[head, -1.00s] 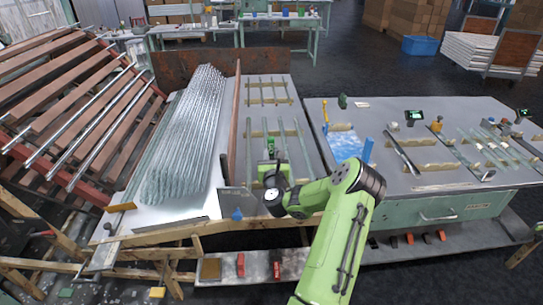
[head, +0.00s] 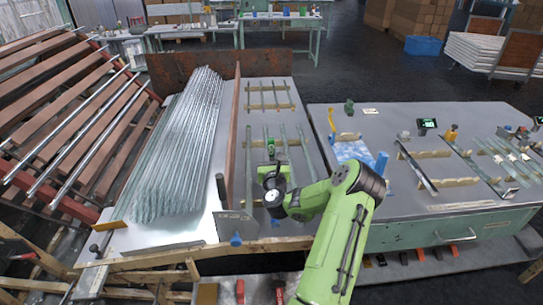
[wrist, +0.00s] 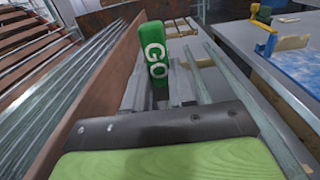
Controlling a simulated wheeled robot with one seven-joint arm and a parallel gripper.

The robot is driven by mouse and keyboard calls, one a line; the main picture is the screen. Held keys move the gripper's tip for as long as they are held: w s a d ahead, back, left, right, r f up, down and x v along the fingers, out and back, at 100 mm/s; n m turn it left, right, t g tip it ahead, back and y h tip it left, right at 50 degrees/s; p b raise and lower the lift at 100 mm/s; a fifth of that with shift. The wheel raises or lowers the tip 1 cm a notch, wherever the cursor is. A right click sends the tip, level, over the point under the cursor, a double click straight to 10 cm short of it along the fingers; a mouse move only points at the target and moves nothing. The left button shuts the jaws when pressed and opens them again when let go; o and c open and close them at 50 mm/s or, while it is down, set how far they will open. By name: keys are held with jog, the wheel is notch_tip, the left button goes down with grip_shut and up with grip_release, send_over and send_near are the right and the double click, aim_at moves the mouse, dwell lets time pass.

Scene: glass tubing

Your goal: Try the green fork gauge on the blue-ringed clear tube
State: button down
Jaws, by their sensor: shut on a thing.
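In the head view the gauge (head: 271,144) is a small green piece at the tip of my gripper (head: 271,158), above the narrow bench section with clear tubes. Several clear tubes (head: 306,148) lie lengthwise there on wooden supports. In the wrist view, tubes (wrist: 235,75) run just right of the gauge. I cannot make out a blue ring on any of them. The gauge's fork end is hidden by the gripper.
A rusty upright divider (head: 235,130) stands close left of my gripper, with a big stack of glass tubes (head: 185,140) beyond it. The right-hand bench (head: 420,195) carries a blue tray (head: 352,151), a blue post (head: 381,163) and more supported tubes.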

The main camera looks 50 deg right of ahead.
jog(key=shift+f+b, duration=1.75)
jog(key=shift+f, duration=0.65)
jog(key=shift+f+b, duration=1.2)
jog(key=shift+f, duration=0.4)
dwell(1.5)
